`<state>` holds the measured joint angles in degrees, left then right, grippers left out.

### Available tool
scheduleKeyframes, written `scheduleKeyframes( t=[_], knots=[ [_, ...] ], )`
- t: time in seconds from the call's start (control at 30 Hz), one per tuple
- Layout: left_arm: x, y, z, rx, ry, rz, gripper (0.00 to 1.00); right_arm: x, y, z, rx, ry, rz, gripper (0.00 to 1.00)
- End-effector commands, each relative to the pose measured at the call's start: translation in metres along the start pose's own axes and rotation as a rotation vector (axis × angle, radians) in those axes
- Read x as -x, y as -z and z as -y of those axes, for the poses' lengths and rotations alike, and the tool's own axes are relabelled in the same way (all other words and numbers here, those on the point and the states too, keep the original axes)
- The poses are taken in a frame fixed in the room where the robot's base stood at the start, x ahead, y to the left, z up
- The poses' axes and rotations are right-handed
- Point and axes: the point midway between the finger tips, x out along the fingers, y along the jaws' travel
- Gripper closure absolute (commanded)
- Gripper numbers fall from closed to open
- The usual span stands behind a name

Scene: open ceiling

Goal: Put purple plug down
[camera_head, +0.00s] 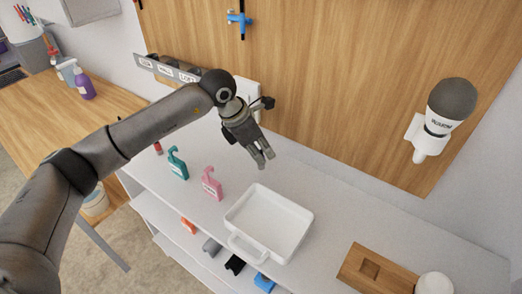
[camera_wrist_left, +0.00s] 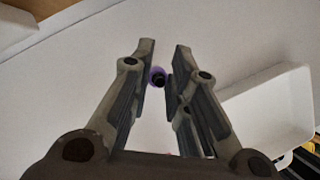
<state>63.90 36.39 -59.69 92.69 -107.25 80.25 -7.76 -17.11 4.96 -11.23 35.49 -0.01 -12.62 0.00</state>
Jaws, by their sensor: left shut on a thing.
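The purple plug (camera_wrist_left: 157,77) shows in the left wrist view as a small round purple thing with a dark middle, between the fingers of my left gripper (camera_wrist_left: 165,62). The gripper is shut on it. In the head view my left gripper (camera_head: 265,160) points down over the white shelf top (camera_head: 325,190), behind the white tray. The plug is hidden by the fingers there. The gap between plug and surface cannot be judged. My right gripper is not in view.
A white tray (camera_head: 283,197) stands in front of the gripper. A pink padlock-shaped tag (camera_head: 212,185) and a teal one (camera_head: 178,164) stand to the left. A wooden block (camera_head: 376,270) lies at front right. The wooden wall panel (camera_head: 340,70) rises behind. The shelf top right of the gripper is clear.

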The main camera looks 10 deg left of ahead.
Motion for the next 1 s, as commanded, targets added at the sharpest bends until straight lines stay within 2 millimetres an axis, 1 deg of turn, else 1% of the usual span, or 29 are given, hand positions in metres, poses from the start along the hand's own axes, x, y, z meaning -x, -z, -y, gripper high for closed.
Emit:
scheduleKeyframes(
  t=[0.03, 0.1, 0.27, 0.5, 0.53, 0.67, 0.7, 1.0],
  knots=[
    [-0.003, 0.002, 0.0, 0.003, 0.001, -0.003, 0.96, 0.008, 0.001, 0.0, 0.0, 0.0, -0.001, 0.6],
    [-0.009, 0.005, 0.0, 0.003, 0.001, -0.002, 0.96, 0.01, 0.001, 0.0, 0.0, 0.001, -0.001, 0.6],
    [-0.013, 0.006, -0.001, 0.001, -0.002, 0.001, 0.96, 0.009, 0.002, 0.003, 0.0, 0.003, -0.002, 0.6],
    [-0.017, 0.008, -0.001, 0.001, -0.001, 0.001, 0.96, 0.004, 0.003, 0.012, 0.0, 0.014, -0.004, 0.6],
    [-0.016, 0.008, -0.001, 0.001, -0.001, 0.001, 0.81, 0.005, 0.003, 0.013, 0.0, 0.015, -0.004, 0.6],
    [-0.015, 0.007, -0.001, 0.001, -0.001, 0.0, 0.64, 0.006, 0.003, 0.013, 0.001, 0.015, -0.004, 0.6],
    [-0.015, 0.007, -0.001, 0.001, -0.001, 0.0, 0.62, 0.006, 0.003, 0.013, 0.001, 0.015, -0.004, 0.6],
    [-0.014, 0.007, -0.001, 0.001, -0.001, 0.0, 0.62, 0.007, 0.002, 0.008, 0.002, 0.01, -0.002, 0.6]
  ],
)
